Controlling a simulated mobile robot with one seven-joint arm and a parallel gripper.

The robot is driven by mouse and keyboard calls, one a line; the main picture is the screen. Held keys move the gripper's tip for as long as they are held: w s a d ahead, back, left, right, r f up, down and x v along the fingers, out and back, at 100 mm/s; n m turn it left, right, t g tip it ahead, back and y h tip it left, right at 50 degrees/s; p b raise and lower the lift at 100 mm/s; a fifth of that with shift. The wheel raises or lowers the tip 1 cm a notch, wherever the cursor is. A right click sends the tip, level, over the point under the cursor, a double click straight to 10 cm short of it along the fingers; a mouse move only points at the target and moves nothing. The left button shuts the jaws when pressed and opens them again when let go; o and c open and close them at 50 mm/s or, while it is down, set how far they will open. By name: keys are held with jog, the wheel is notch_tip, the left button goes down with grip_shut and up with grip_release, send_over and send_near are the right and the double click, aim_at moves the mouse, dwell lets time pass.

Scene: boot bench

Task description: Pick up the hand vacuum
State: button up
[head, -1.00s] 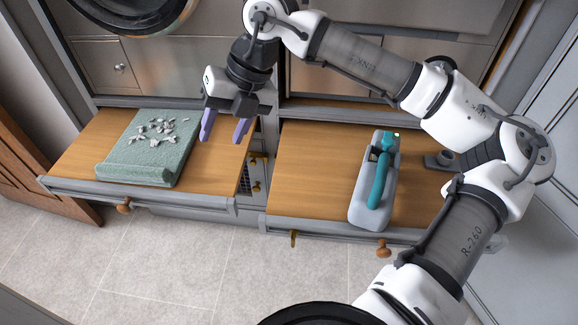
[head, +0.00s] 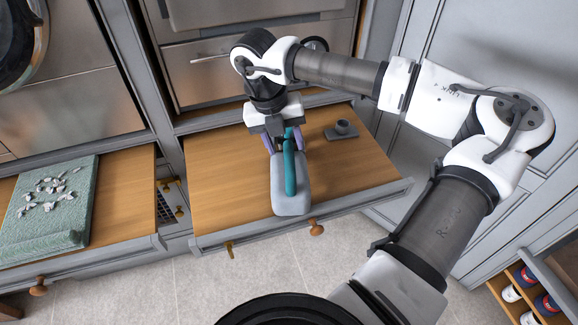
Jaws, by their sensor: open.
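The hand vacuum (head: 290,185) is grey with a teal handle along its top. It lies on the right pull-out wooden board, its near end close to the board's front edge. My gripper (head: 284,143) is over the far end of the vacuum. Its purple fingers are open, one on each side of the teal handle as seen from above. I cannot tell whether they touch it. My gripper hides the vacuum's far end.
A small dark grey holder (head: 342,131) sits on the right board (head: 220,185), right of the vacuum.

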aim_at(288, 155)
jog(key=shift+p+x, duration=1.15)
jog(key=shift+x, duration=1.6)
jog(key=shift+s, duration=0.15)
grip_shut()
jog(key=shift+r, duration=0.1)
